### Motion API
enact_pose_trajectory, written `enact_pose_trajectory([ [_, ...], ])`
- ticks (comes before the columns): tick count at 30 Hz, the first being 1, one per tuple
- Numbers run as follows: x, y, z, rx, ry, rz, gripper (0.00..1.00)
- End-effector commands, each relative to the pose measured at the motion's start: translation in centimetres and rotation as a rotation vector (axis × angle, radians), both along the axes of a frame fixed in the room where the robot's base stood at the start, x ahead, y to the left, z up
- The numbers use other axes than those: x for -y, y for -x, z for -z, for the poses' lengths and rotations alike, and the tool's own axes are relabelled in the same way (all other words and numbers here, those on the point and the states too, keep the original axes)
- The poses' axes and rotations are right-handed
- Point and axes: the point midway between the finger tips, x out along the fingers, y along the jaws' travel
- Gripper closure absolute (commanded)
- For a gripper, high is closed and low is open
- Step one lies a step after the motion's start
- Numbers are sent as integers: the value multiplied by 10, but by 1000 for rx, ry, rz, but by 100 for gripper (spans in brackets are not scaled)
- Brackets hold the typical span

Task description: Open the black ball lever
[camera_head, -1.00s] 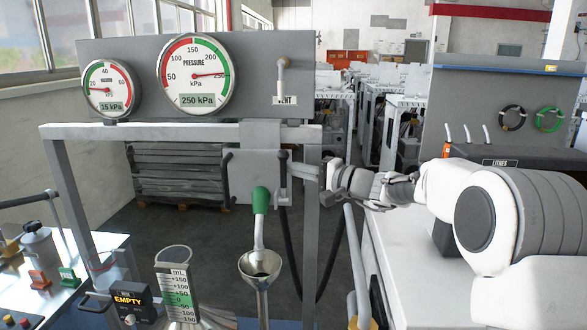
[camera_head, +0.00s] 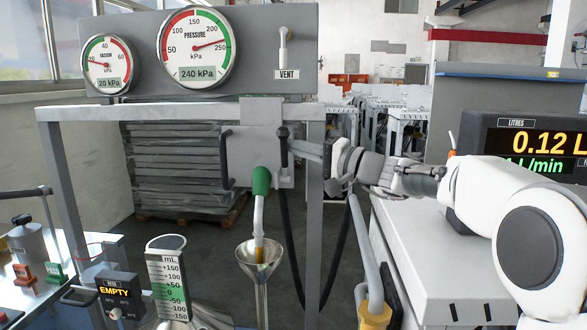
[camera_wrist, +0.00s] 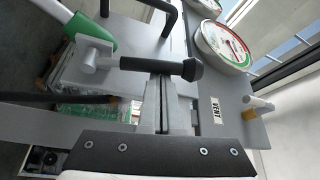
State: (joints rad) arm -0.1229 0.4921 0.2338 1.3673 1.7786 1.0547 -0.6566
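The black ball lever (camera_head: 283,135) stands at the right side of the grey valve block (camera_head: 258,150), ball end up, in the head view. In the wrist view its black grip (camera_wrist: 160,66) lies across the picture with the ball at the right end. My gripper (camera_head: 322,155) reaches in from the right. In the wrist view its two fingers (camera_wrist: 161,82) are together, tips at the lever's grip; contact cannot be told for certain. Below the block, the green-collared spout (camera_head: 261,182) ends over a funnel (camera_head: 259,262), with amber liquid at its mouth.
The pressure gauge (camera_head: 197,47) reads 240 kPa, the vacuum gauge (camera_head: 107,65) 20 kPa. The litres display (camera_head: 535,145) shows 0.12 L. A vent lever (camera_head: 284,45) is above. The frame post (camera_head: 315,230) and a hose (camera_head: 360,235) stand close to my arm.

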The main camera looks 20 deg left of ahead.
Motion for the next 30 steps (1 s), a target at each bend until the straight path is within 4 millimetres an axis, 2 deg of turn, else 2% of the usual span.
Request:
enact_pose_trajectory([
  [1, 0, 2, 9, 24, -6, -1, 100],
  [26, 7, 29, 17, 394, -95, -2, 100],
  [30, 7, 31, 17, 402, -95, -2, 100],
])
